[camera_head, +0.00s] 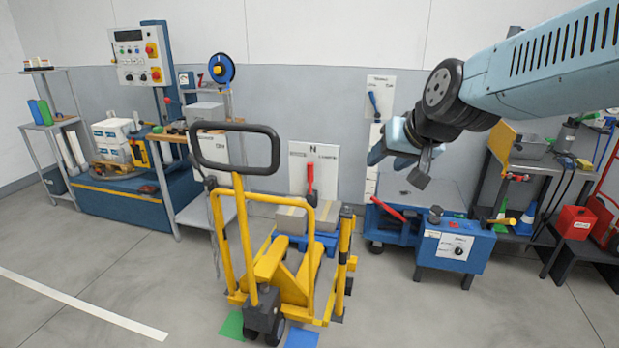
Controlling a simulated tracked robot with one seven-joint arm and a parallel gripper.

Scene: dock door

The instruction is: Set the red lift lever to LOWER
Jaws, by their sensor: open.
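A red lever (310,181) stands near upright in front of a white plate (298,170) on the back wall, in the middle of the view. It points up toward a large N on the plate. Smaller lettering at the plate's right is too small to read.
A yellow pallet truck (271,268) with a black loop handle (235,168) stands in front of the lever. A blue machine (455,247) with another red handle (389,209) is below my gripper. A blue lever (373,103) hangs on a wall plate. The floor at front left is clear.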

